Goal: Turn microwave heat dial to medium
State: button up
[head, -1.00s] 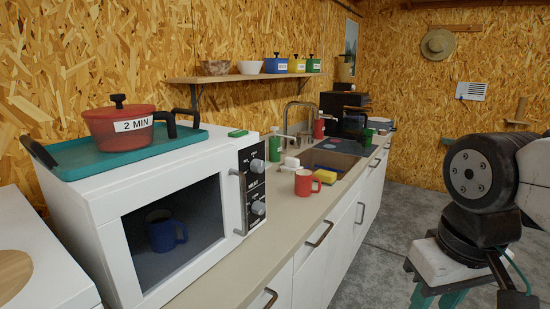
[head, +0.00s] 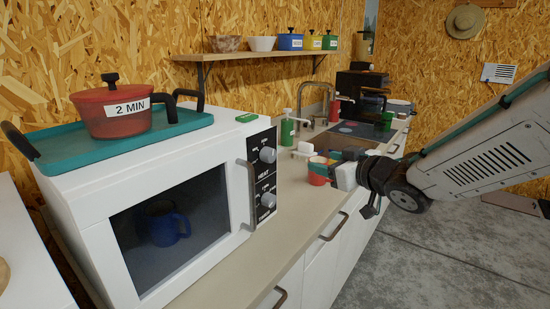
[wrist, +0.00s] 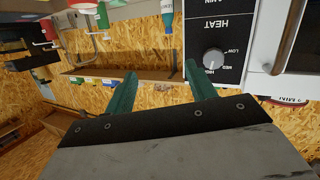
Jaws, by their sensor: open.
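The white microwave (head: 185,155) stands at the left end of the counter, door closed, a blue mug (head: 162,225) visible inside. Its black panel (head: 258,170) carries an upper dial (head: 267,155) and a lower dial (head: 267,200). HEAT is printed between them. In the wrist view, the picture is upside down and the heat dial (wrist: 213,58) shows beside HEAT and LOW lettering; its exact setting is too small to read. My gripper (wrist: 160,70) is open and empty, its teal fingers apart from the dial. In the head view my gripper (head: 322,170) is right of the panel.
The microwave's door handle (head: 252,195) stands out beside the panel. A teal tray (head: 60,155) with a red pot (head: 112,110) lies on top. A red mug (head: 315,180) appears behind my gripper. The counter front (head: 225,270) is bare.

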aim_at(273, 157)
jog(key=w+a+n+y, duration=0.1)
jog(key=a+y, duration=0.1)
jog(key=a, duration=0.2)
jog(key=w+a+n+g+y, duration=0.1)
jog(key=a+y, duration=0.1)
jog(key=a, duration=0.2)
jog(key=w+a+n+g+y, duration=0.1)
jog(key=a+y, duration=0.1)
jog(key=a, duration=0.2)
jog(key=shift+a, duration=0.25)
jog(key=c, duration=1)
